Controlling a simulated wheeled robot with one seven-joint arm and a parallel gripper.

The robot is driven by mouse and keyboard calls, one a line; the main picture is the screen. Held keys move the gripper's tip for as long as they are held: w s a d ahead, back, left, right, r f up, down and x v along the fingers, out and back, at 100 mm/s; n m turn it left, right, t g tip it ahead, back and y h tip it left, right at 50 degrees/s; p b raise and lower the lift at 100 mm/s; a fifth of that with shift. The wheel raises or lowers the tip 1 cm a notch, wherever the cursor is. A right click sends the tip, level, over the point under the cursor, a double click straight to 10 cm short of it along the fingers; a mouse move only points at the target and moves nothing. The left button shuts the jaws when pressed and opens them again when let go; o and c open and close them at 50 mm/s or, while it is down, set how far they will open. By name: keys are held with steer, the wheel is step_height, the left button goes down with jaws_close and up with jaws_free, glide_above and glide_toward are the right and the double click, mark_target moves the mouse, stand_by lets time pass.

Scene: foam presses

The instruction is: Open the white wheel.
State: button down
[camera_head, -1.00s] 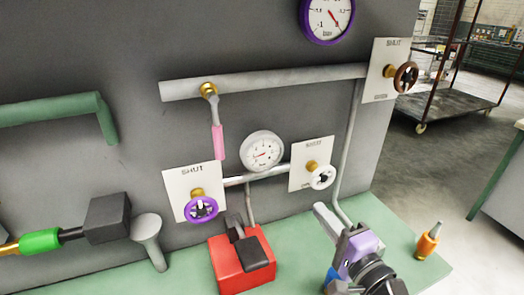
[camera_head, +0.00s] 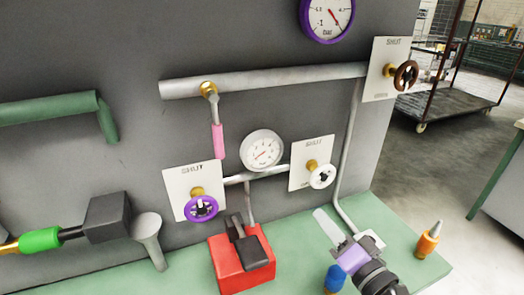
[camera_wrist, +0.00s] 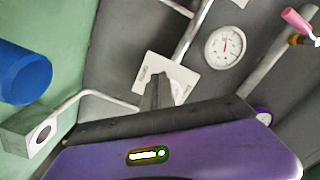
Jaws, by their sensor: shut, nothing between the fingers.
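The white wheel (camera_head: 322,176) sits on a brass stem in front of a white plate (camera_head: 311,150) on the grey panel, right of the round gauge. My gripper (camera_head: 322,214) is below the wheel in the head view, apart from it in the picture, with its fingers pointing up and left. In the wrist view my gripper (camera_wrist: 156,82) is shut and empty. Its fingers overlap the white plate (camera_wrist: 183,75) there and hide most of the wheel.
A purple wheel (camera_head: 201,208) and a brown wheel (camera_head: 405,76) are on other plates. A red box (camera_head: 228,262), a blue cylinder (camera_head: 335,278) and an orange bottle (camera_head: 428,241) stand on the green bench (camera_head: 398,232). A gauge (camera_head: 262,150) is left of the white wheel.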

mark_target(323, 177)
steer(key=w+n, duration=0.4)
steer(key=w, duration=0.2)
steer(key=shift+w+a+b, duration=0.3)
steer(key=shift+w, duration=0.1)
stand_by(0.3)
steer(key=shift+d+r, duration=0.2)
steer(key=shift+r, duration=0.05)
stand_by(0.5)
